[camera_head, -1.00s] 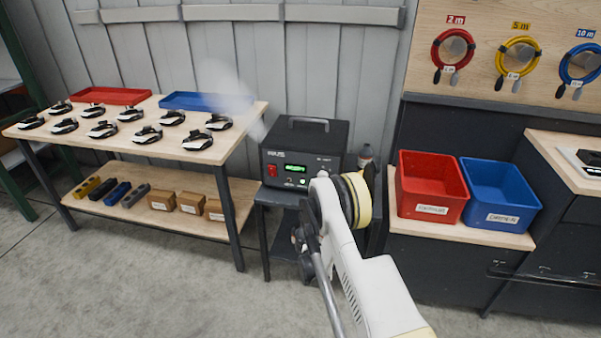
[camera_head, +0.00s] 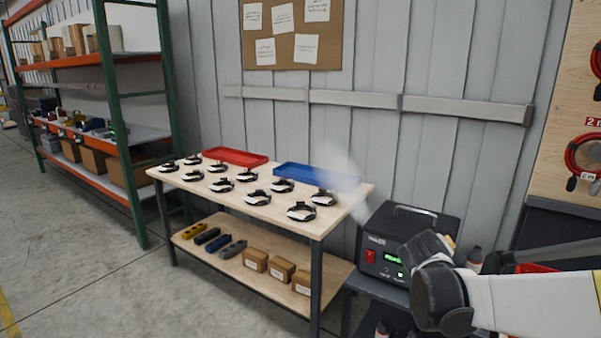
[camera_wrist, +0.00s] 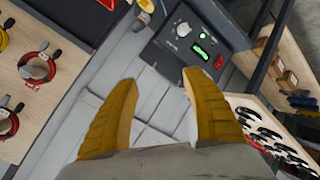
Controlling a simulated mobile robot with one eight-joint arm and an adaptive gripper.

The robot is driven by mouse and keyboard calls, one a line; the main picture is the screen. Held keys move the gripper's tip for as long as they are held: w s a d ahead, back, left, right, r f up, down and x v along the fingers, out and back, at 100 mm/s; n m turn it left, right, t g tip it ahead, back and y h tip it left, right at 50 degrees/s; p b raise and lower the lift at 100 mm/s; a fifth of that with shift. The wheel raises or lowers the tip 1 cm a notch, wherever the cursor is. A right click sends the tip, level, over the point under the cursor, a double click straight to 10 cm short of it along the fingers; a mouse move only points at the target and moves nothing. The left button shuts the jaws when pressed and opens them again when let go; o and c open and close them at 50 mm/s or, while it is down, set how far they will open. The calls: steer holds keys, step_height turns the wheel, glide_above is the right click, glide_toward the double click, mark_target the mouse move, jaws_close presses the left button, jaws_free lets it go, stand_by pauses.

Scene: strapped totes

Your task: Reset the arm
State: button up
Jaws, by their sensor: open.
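My arm reaches in from the right edge of the head view, in front of the black box with a green display (camera_head: 410,240). My gripper (camera_wrist: 160,105) shows in the wrist view as two yellow ribbed fingers spread well apart. Nothing is between them; behind them is the grey panelled wall. In the wrist view the black box (camera_wrist: 188,45) is beyond the fingers, at the top, and looks tilted. The fingertips are hard to make out in the head view.
A wooden table (camera_head: 335,205) holds several black-and-white strapped devices, a red tray (camera_head: 235,156) and a blue tray (camera_head: 310,178). Its lower shelf carries cartons (camera_head: 280,270) and coloured blocks. A green-and-orange rack (camera_head: 110,120) stands at left. Open floor (camera_head: 100,270) lies in front.

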steer(key=s+a+f+m+g+y, duration=0.1)
steer(key=s+a+y, duration=0.2)
steer(key=s+a, duration=0.4)
steer(key=s+a+f+m+g+y, duration=0.1)
steer(key=s+a, duration=0.6)
steer(key=s, duration=1.4)
steer(key=m+y, duration=0.1)
steer(key=y, duration=0.1)
steer(key=shift+s+a+f+g+y, duration=0.15)
steer(key=shift+s+f+g+y, duration=0.15)
steer(key=shift+s, duration=0.1)
